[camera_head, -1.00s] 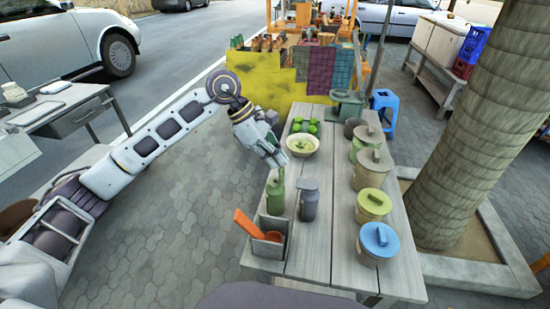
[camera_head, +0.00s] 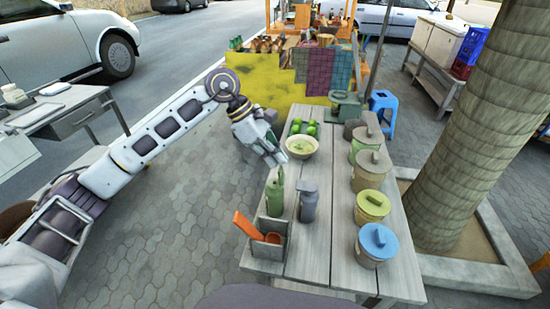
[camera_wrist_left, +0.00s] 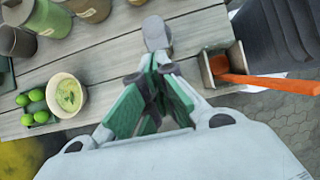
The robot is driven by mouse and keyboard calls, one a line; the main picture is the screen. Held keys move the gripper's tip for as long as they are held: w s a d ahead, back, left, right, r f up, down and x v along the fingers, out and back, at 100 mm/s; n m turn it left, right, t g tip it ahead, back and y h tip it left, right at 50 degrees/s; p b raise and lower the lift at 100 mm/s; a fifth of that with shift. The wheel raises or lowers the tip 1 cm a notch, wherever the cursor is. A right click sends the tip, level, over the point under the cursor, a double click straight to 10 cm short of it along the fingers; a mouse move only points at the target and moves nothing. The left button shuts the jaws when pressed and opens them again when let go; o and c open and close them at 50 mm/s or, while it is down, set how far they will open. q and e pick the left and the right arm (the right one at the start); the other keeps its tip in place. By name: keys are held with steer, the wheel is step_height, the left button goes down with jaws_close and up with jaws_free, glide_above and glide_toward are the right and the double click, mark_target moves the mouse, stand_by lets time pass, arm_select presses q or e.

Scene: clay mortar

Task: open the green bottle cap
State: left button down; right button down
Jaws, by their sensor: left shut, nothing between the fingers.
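The green bottle (camera_head: 274,198) stands upright near the left edge of the wooden table, beside a grey bottle (camera_head: 308,202). Its narrow green top (camera_head: 280,176) shows just below my left fingertips. My left gripper (camera_head: 276,159) is over and slightly behind the green bottle, shut with nothing held. In the left wrist view, the gripper fingers with green pads (camera_wrist_left: 152,100) fill the middle, and the grey bottle (camera_wrist_left: 156,34) shows beyond them. I cannot clearly tell the green bottle from the pads there. Whether the fingers touch the cap is unclear. My right gripper is not in view.
A wooden holder (camera_head: 270,250) with orange utensils (camera_head: 247,226) stands at the near left of the table (camera_head: 335,235). A bowl (camera_head: 302,146) and green fruit (camera_head: 310,128) lie behind. Lidded pots (camera_head: 372,208) line the right side. The table's middle is free.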

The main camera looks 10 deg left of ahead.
arm_select(q)
steer(key=shift+r, duration=0.3)
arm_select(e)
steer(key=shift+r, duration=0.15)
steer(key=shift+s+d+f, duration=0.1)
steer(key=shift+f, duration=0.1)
